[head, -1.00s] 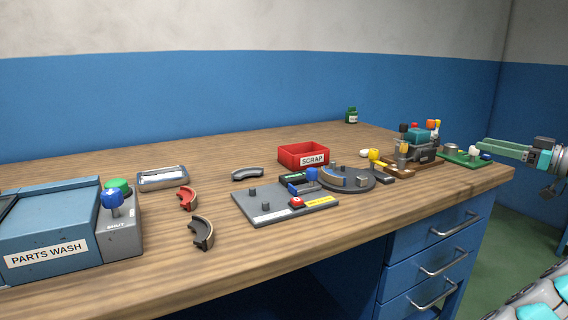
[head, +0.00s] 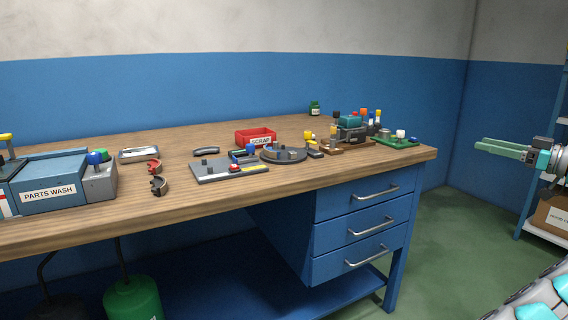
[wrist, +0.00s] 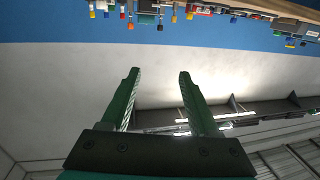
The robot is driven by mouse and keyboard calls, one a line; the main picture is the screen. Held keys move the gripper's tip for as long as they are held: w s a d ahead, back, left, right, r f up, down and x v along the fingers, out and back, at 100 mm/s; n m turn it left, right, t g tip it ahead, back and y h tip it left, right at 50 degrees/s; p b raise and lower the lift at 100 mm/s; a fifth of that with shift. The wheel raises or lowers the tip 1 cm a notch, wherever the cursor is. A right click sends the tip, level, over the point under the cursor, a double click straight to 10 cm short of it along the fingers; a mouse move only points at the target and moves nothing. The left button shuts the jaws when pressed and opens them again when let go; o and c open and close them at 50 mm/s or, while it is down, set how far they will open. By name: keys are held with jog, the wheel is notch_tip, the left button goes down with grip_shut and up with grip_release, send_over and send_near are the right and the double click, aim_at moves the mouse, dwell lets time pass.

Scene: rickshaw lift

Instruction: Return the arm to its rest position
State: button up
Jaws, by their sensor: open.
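My gripper (head: 500,148) shows at the right of the head view, past the right end of the workbench. Its two green fingers point left and hold nothing. In the wrist view my gripper (wrist: 157,95) has its fingers spread apart with empty space between them. The wrist picture appears upside down, with the wall behind the fingers. Part of my arm shows at the lower right of the head view.
The workbench (head: 235,212) carries a parts wash box (head: 48,193), a red scrap bin (head: 256,137), a grey fixture plate (head: 228,174) and brake shoes. A shelf unit with a cardboard box (head: 553,217) stands at the far right. Green floor (head: 445,235) is clear between.

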jog(key=w+a+m+g+y, duration=0.1)
jog(key=w+a+g+y, duration=0.15)
jog(key=a, duration=0.85)
jog(key=w+a+m+g+y, duration=0.1)
jog(key=w+a+g, duration=0.15)
jog(key=a, duration=0.75)
jog(key=s+a+f+g+h, duration=0.1)
jog(key=s+a+f+g, duration=0.15)
jog(key=a, duration=0.45)
jog(key=s+a+f+m+g+h, duration=0.1)
jog(key=s+a+f+g, duration=0.2)
jog(key=a, duration=0.5)
jog(key=s+a+f+g, duration=0.1)
jog(key=s+a+f, duration=0.1)
jog(key=s+a, duration=0.4)
jog(key=s+a+f+m+g+h, duration=0.1)
jog(key=s+a+f+g+h, duration=0.2)
jog(key=s+f, duration=0.5)
jog(key=s+a+f+m+g+h, duration=0.1)
jog(key=s+a+f+h, duration=0.25)
jog(key=s+f, duration=0.4)
jog(key=s+d+f+m+h, duration=0.1)
jog(key=s+d+f, duration=0.3)
jog(key=s, duration=0.5)
jog(key=s+d+f+g+h, duration=0.1)
jog(key=s+d+f+h, duration=0.3)
jog(key=s, duration=0.5)
jog(key=shift+s+f+m, duration=0.15)
jog(key=shift+f+m, duration=0.1)
jog(key=shift+m, duration=0.15)
